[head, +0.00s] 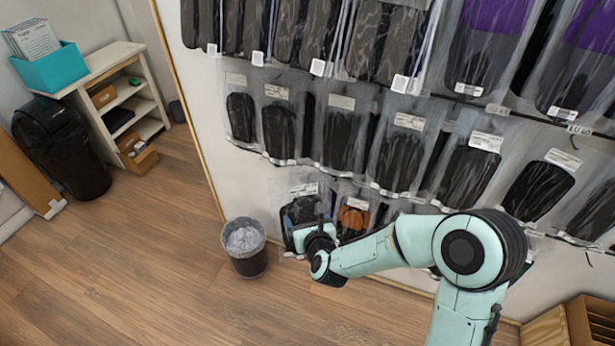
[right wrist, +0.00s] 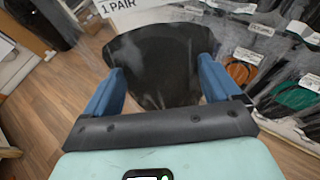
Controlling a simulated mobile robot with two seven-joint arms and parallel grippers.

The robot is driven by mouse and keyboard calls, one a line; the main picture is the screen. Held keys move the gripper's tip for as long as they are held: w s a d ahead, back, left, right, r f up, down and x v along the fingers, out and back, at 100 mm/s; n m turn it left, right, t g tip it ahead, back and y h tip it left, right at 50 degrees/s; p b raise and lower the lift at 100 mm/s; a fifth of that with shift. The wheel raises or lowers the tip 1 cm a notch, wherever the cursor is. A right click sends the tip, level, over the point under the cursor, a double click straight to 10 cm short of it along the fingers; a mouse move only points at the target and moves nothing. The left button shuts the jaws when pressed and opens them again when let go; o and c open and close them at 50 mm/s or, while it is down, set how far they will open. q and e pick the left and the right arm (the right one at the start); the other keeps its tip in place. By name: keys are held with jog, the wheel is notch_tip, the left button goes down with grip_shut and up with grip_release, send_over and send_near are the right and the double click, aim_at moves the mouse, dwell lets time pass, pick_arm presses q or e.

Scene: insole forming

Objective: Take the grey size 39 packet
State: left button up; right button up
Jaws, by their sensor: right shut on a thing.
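My right gripper (head: 316,236) is at the lowest row of the wall display. It is shut on a clear packet (head: 303,208) with a dark grey-black insole. In the right wrist view the dark packet (right wrist: 158,62) sits between my two blue fingers, upright in front of the gripper, with a white label reading "1 PAIR" at the upper left. No size number on it can be read. In the head view my gripper hides its lower part. My left gripper does not show.
An orange-insole packet (head: 353,217) hangs just right of the held one; a green-insole packet (right wrist: 292,97) hangs further right. Rows of dark packets (head: 340,140) hang above. A lined waste bin (head: 247,262) stands on the floor to the left. The wooden floor in front is clear.

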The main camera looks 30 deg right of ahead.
aim_at(327, 168)
jog(key=shift+m+g+h, duration=0.3)
jog(key=shift+m+h, duration=0.4)
jog(key=r, duration=0.4)
jog(key=d+r+p, duration=0.1)
jog(key=r, duration=0.3)
jog(key=d+r+p, duration=0.1)
jog(key=r, duration=0.3)
jog(key=shift+w+d, duration=0.15)
jog(key=shift+d, duration=0.1)
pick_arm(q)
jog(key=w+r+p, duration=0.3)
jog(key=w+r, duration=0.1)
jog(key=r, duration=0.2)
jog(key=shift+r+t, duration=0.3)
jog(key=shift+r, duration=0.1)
pick_arm(e)
jog(key=shift+w+d+f, duration=0.1)
jog(key=shift+w+d, duration=1.2)
jog(key=shift+d, duration=0.2)
jog(key=shift+w+d+f, duration=0.1)
jog(key=shift+w+d, duration=1.2)
jog(key=shift+d, duration=0.15)
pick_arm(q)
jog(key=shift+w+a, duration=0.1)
pick_arm(e)
jog(key=shift+r, duration=0.1)
